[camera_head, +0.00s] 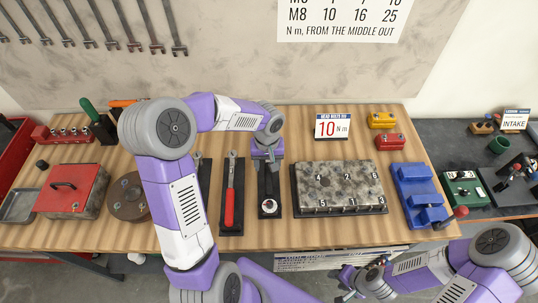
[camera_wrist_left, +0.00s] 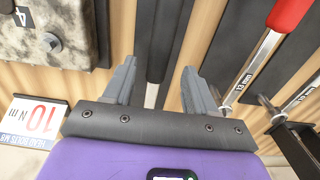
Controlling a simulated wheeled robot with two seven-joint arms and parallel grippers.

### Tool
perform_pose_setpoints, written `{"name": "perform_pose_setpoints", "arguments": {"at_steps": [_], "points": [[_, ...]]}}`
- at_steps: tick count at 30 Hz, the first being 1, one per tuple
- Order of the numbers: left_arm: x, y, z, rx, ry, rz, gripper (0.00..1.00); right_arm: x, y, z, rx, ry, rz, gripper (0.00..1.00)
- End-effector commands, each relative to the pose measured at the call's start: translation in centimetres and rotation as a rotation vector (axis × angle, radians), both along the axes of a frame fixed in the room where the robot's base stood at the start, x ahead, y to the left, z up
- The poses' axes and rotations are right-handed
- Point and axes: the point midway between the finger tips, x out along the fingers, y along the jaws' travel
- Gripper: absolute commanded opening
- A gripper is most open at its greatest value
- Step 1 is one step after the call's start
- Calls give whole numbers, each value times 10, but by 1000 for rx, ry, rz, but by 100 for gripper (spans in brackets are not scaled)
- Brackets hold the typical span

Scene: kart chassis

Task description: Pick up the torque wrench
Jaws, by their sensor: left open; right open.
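The torque wrench, with a round white-faced end (camera_head: 268,206), lies in a narrow black tray (camera_head: 275,185) in the middle of the bench. My left gripper (camera_head: 267,157) is open, pointing down over the far part of this tray and hiding that end of the wrench. In the left wrist view its open fingers (camera_wrist_left: 158,68) straddle a dark bar with a silver part below it, apparently the wrench shaft. I cannot tell whether the fingers touch it. My right gripper (camera_head: 352,284) is open and empty in front of the bench, low in the head view.
A red-handled wrench (camera_head: 229,200), marked 13 mm in the left wrist view (camera_wrist_left: 290,15), lies just left. The numbered engine block (camera_head: 340,183) stands close on the right. A torque sign (camera_head: 333,127) stands behind it. A blue holder (camera_head: 415,190) is farther right.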

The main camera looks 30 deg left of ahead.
Motion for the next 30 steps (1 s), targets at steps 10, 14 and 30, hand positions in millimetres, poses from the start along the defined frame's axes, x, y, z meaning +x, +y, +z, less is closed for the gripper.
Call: {"name": "perform_pose_setpoints", "arguments": {"at_steps": [10, 14, 30], "points": [[3, -2, -44, -2, 1, 0, 56, 0, 0, -5, 0, -1, 0, 43], [4, -2, -44, -1, 0, 0, 56, 0, 0, -4, 0, -1, 0, 43], [4, -2, -44, -1, 0, 0, 0, 0, 0, -4, 0, 0, 0, 43]]}}
